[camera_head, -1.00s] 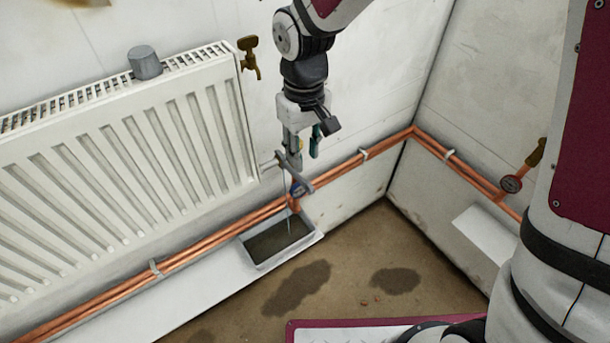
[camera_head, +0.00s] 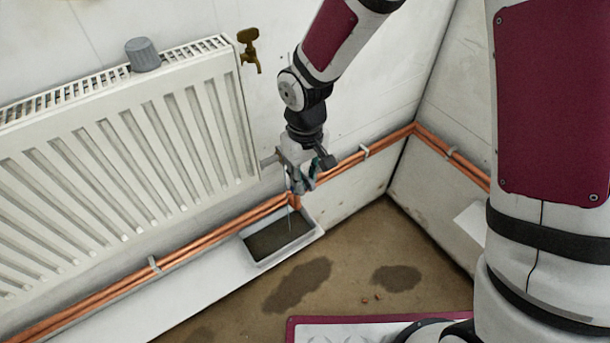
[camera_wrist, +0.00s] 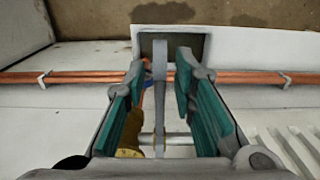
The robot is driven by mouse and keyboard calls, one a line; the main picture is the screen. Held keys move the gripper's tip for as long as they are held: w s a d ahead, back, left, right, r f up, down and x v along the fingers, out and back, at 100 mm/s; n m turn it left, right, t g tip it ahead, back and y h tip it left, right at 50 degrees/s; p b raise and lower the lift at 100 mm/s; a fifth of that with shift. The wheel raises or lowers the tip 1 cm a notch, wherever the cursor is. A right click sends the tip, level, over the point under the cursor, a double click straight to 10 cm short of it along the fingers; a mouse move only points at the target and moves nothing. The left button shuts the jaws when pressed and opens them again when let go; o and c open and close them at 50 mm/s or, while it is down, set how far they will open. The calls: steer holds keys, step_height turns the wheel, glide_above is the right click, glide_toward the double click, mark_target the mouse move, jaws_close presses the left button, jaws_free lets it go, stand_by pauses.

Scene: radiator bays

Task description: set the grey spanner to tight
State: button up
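The grey spanner (camera_wrist: 159,62) stands out in the wrist view as a long flat bar between the two green-padded fingers of my gripper (camera_wrist: 161,78). A gap shows on both sides of it, so the fingers are open around it and do not clamp it. In the head view my gripper (camera_head: 306,176) is low beside the radiator's lower right corner, at the pipe fitting. It hides most of the spanner there. A thin stream of water falls below the fitting into a grey tray.
Copper pipes (camera_head: 220,229) run along the wall. The tray (camera_head: 262,264) holds dark water. The floor has wet patches.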

jaws_close()
steer(key=shift+r, duration=0.15)
steer(key=shift+w+a+r+g+h+p, duration=0.15)
steer(key=shift+w+r+g+h+p, duration=0.1)
steer(key=shift+r+g+h, duration=0.25)
steer(key=shift+w+a+r+g+h+p, duration=0.2)
steer(key=shift+r+g+h, duration=0.1)
steer(key=shift+r+g, duration=0.4)
steer(key=shift+o, duration=1.6)
jaws_free()
step_height(320, 180, up, 10)
